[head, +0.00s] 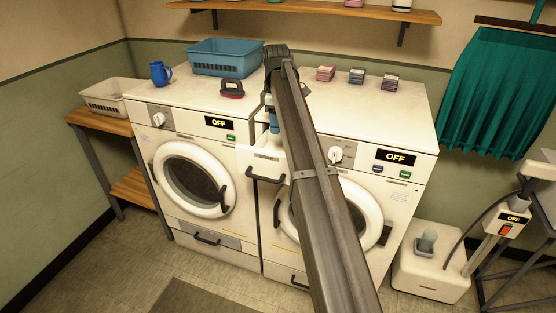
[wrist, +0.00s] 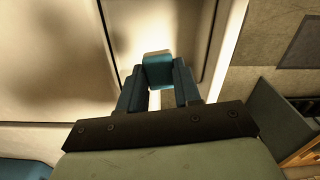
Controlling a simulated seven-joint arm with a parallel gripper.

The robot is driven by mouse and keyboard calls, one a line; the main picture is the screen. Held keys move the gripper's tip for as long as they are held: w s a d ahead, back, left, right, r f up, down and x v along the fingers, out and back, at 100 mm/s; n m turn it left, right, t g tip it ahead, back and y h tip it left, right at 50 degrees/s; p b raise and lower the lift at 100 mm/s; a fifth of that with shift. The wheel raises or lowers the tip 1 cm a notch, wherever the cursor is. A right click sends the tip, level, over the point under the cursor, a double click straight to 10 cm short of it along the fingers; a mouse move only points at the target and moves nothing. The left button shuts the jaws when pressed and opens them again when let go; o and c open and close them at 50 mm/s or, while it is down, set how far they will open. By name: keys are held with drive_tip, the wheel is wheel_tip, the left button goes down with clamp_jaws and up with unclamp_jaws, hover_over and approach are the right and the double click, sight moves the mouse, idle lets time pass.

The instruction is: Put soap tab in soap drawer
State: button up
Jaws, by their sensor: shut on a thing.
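My gripper (wrist: 158,80) is shut on a small blue block, the soap tab (wrist: 157,62), which sits between its blue fingertips in the wrist view. In the head view my gripper (head: 274,124) points down near the front top edge of the right machine. The soap drawer (head: 262,164) of that machine is pulled out, with a dark handle on its front. My gripper is close above the drawer's back part. My arm covers much of the drawer's right side, and its inside is hidden. The tab is hard to tell from the fingers in the head view.
The left washing machine (head: 165,168) and the right one (head: 350,150) stand side by side. On top are a blue basket (head: 225,60), a blue mug (head: 160,74), a red-and-black object (head: 232,89) and small stacks (head: 357,76). A shelf (head: 300,11) hangs above.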

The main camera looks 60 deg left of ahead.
drive_tip(key=shift+d+f+m, duration=0.35)
drive_tip(key=shift+d+m, duration=0.05)
drive_tip(key=shift+w+a+m, duration=0.1)
drive_tip(key=shift+a+m, duration=0.2)
drive_tip(key=shift+m, duration=0.1)
drive_tip(key=shift+f, duration=5)
drive_tip(key=shift+f, duration=0.15)
drive_tip(key=o, duration=1)
wheel_tip(320, 180, up, 12)
drive_tip(key=shift+r, duration=0.15)
